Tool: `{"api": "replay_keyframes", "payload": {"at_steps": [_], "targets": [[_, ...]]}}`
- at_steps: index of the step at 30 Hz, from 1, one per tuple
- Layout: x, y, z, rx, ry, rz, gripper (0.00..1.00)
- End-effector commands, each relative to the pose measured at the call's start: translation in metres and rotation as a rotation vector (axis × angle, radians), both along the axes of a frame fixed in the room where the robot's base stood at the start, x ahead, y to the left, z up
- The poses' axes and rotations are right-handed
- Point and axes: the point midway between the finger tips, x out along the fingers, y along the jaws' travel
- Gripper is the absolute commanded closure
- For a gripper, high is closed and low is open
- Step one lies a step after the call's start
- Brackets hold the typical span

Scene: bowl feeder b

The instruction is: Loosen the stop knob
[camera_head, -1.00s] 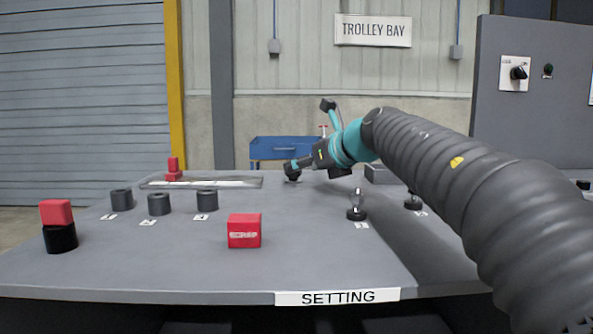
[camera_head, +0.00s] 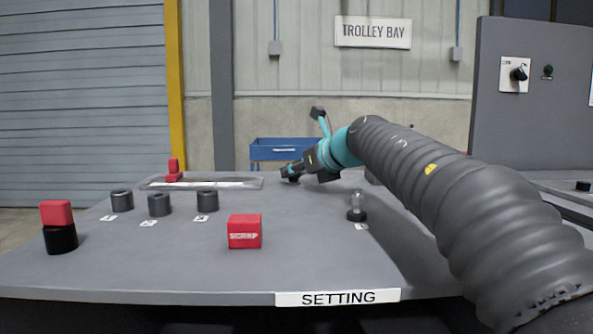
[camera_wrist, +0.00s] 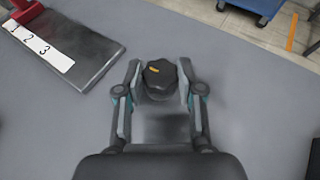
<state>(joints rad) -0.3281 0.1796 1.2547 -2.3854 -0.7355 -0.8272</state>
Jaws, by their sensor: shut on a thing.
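The stop knob (camera_wrist: 160,76) is a black lobed knob with an orange mark on its top, seen in the wrist view between my two fingers. My gripper (camera_wrist: 160,84) is shut on it, one finger on each side. In the head view my gripper (camera_head: 291,172) is at the far middle of the table, and the knob is mostly hidden there by the fingers. In the wrist view a flat grey rail (camera_wrist: 88,62) with a white scale strip (camera_wrist: 38,43) numbered 2 and 3 lies to the left of the knob.
The grey table (camera_head: 300,272) carries several black cylinders, one of them (camera_head: 160,204) in the middle, and a red scrap box (camera_head: 245,232). A red block (camera_head: 56,212) sits on a black cylinder at left. A clear bulb-like part (camera_head: 357,202) stands right. A blue trolley (camera_head: 285,147) is behind.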

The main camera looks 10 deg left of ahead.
Motion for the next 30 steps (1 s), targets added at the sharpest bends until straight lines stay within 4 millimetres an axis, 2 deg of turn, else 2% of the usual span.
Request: {"api": "replay_keyframes", "payload": {"at_steps": [11, 30], "targets": [[0.0026, -0.0022, 0.0022, 0.002, 0.003, 0.121, 0.98], [0.0084, -0.004, 0.0033, 0.001, 0.003, 0.585, 0.98]]}}
